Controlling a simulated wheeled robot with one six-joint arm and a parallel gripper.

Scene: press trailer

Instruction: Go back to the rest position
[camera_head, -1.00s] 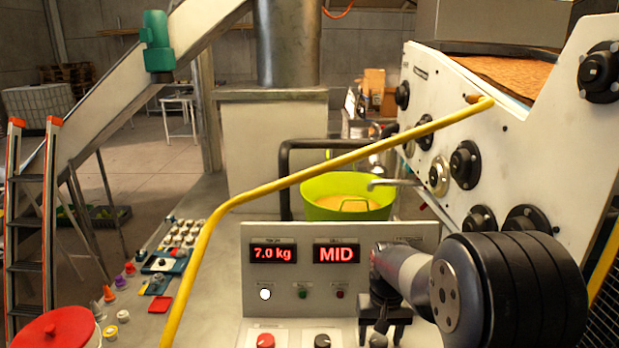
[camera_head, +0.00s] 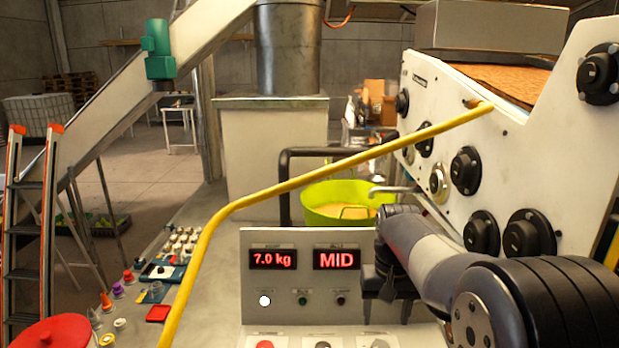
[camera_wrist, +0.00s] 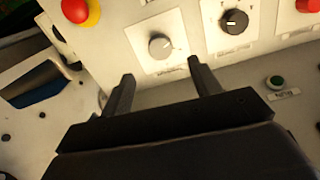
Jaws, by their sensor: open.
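My gripper (camera_wrist: 160,88) is open and empty in the wrist view, its two dark fingers apart in front of the control panel (camera_wrist: 128,18). A grey knob (camera_wrist: 160,45) shows beyond the fingertips, with a gap between. In the head view my gripper (camera_head: 388,290) is at the right edge of the panel's upright face, beside the red MID display (camera_head: 337,259).
A black knob (camera_wrist: 234,20) and a red button on yellow (camera_wrist: 76,10) are on the panel. A yellow rail (camera_head: 300,178) crosses above it. A green tub (camera_head: 318,213) stands behind. The white machine with dark knobs (camera_head: 560,165) rises at right.

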